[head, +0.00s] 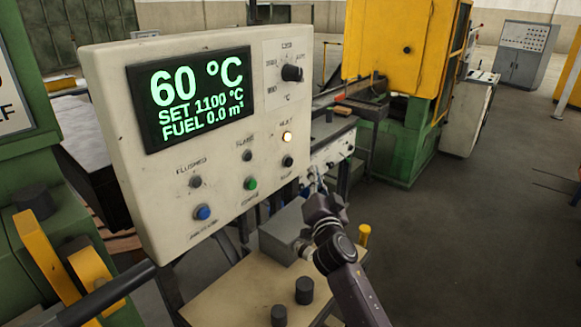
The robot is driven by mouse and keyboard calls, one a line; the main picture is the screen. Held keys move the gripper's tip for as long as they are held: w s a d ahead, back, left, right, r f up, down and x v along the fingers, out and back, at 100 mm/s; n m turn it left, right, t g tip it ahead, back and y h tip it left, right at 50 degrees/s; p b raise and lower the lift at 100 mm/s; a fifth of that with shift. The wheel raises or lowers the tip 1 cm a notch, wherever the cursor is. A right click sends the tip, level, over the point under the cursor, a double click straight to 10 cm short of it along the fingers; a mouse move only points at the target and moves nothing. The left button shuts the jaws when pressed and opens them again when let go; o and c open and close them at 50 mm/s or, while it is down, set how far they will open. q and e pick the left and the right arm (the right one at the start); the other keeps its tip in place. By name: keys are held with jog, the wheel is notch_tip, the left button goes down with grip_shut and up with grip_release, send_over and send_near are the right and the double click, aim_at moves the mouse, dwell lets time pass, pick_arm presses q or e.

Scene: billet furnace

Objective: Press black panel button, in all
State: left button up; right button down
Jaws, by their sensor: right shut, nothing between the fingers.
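The pale control panel (120,90) stands at the left centre, facing me at an angle. The black button (287,161) is at its lower right, below a lit yellowish-white lamp (287,136). A green button (250,184) and a blue button (203,212) sit lower and to the left. My right gripper (318,180) is shut and empty. In the picture it is just right of and slightly below the black button, past the panel's right edge, apart from the button. The depth between them is hard to judge. My left gripper is not in view.
The screen (190,95) reads 60 °C, SET 1100 °C, FUEL 0.0. A black rotary knob (292,73) is at the panel's upper right. A tan surface (240,290) with dark pegs lies below. A yellow and green machine (385,45) stands behind. Open floor (470,230) is at right.

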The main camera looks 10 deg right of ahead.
aim_at(289, 162)
jog(key=shift+w+a+b, duration=0.7)
jog(key=shift+w+a, duration=0.05)
jog(key=shift+w, duration=0.25)
jog(key=shift+w+a+b, duration=0.65)
jog(key=shift+w+a, duration=0.1)
jog(key=shift+w, duration=0.2)
jog(key=shift+w+a+b, duration=0.25)
jog(key=shift+w+b, duration=0.1)
jog(key=shift+b, duration=0.2)
jog(key=shift+w+a+b, duration=0.3)
jog(key=shift+b, duration=0.3)
dwell(0.5)
dwell(0.3)
jog(key=shift+s+d+p, duration=0.5)
jog(key=shift+s+d, duration=0.05)
jog(key=shift+s, duration=0.1)
